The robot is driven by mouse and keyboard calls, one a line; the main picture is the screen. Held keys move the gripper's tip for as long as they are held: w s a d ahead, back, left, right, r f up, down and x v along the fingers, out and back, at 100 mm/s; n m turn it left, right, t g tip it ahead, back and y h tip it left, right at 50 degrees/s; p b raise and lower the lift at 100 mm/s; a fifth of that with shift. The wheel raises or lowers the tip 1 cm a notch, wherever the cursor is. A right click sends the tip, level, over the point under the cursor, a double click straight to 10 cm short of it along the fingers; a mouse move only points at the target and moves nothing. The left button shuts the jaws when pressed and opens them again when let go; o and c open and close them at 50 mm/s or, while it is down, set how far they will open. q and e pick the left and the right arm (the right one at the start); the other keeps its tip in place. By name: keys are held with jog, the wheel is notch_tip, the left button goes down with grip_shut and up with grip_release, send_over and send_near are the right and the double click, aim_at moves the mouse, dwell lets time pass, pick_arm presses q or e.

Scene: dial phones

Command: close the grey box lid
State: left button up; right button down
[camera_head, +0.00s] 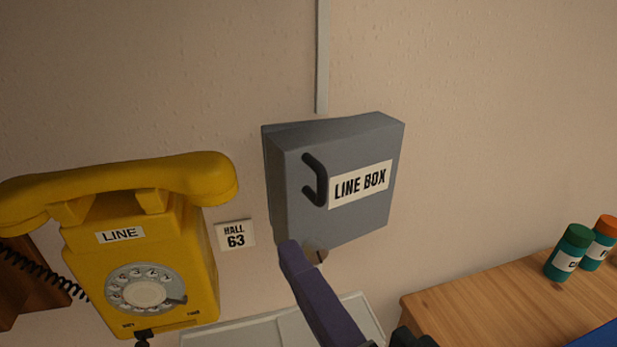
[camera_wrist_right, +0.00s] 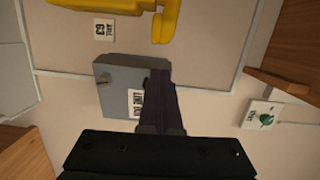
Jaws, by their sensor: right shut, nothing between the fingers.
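The grey box (camera_head: 290,195) is mounted on the wall, with its lid (camera_head: 355,150) facing out. The lid bears a "LINE BOX" label and a dark curved handle (camera_head: 315,180). The lid lies over the front of the box; I cannot tell whether a small gap is left. My right gripper (camera_head: 290,246) is shut and empty, its purple fingers just below the box's lower left, by a small knob (camera_head: 319,256). In the right wrist view the fingers (camera_wrist_right: 158,78) overlap the edge of the box (camera_wrist_right: 115,72) and hide part of the label. My left gripper is not in view.
A yellow dial phone (camera_head: 150,240) hangs left of the box, with a "HALL 63" plate (camera_head: 236,235) between them. A wooden surface (camera_head: 490,300) at the lower right holds green-topped (camera_head: 568,252) and orange-topped (camera_head: 600,243) bottles. The wall right of the box is clear.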

jog(key=s+d+m+t+h+b, duration=0.1)
jog(key=s+d+m+h+b, duration=0.15)
jog(key=d, duration=0.85)
jog(key=w+a+p, duration=0.3)
jog(key=w+a, duration=0.3)
jog(key=w, duration=0.5)
jog(key=shift+a+n, duration=0.25)
jog(key=shift+n, duration=0.2)
jog(key=shift+w+a+f, duration=0.1)
